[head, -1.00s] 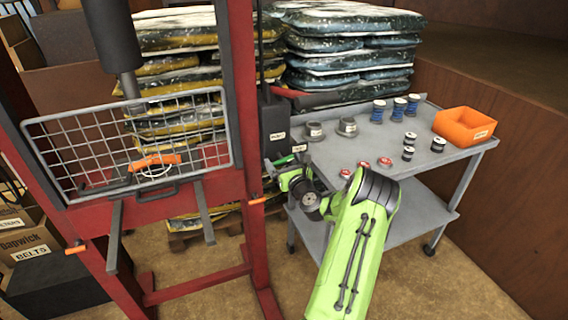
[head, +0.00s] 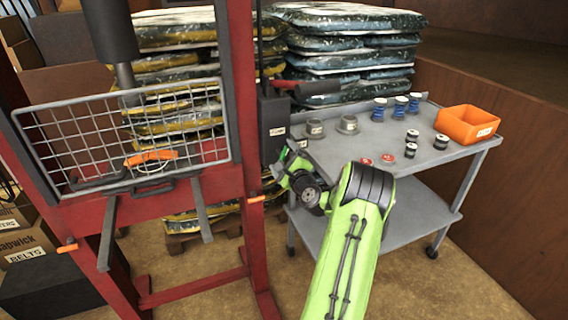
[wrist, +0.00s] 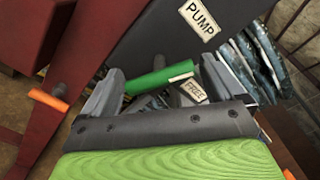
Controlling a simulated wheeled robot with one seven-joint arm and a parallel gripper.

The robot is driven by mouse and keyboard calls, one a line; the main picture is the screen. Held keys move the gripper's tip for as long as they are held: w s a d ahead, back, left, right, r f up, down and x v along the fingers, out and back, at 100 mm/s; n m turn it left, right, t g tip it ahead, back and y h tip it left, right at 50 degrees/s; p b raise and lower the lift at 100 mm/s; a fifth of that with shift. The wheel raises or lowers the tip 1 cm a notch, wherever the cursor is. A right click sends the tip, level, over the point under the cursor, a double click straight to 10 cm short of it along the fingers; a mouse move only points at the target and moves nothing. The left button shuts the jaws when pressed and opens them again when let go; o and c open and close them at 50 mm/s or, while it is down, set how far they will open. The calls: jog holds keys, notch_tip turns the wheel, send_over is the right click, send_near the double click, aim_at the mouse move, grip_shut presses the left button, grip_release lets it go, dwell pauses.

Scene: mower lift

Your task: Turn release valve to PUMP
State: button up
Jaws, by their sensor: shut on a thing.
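The release valve's green handle (wrist: 158,78) shows in the wrist view between my gripper's two grey fingers. My gripper (wrist: 162,70) is shut on it. The black pump box (wrist: 165,35) is just beyond, with a white PUMP label (wrist: 200,20) on its face. A FREE label (wrist: 193,91) sits near the right finger, below the PUMP label. In the head view my gripper (head: 284,168) is at the lower part of the black pump box (head: 273,118), beside the red press frame; the green handle is mostly hidden there by my gripper.
The red frame (head: 238,110) with a wire mesh guard (head: 60,140) stands left. A grey cart (head: 440,155) on the right carries an orange bin (head: 468,124), spools and small parts. Stacked bags (head: 345,55) are behind. An orange knob (wrist: 48,99) shows left in the wrist view.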

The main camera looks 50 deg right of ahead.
jog(key=n+b, duration=0.2)
jog(key=n, duration=0.2)
jog(key=shift+n, duration=0.3)
dwell(0.5)
jog(key=o, duration=0.7)
jog(key=shift+s, duration=0.1)
jog(key=v, duration=1.5)
jog(key=shift+s+a, duration=0.2)
jog(key=shift+s, duration=0.1)
jog(key=shift+f, duration=0.15)
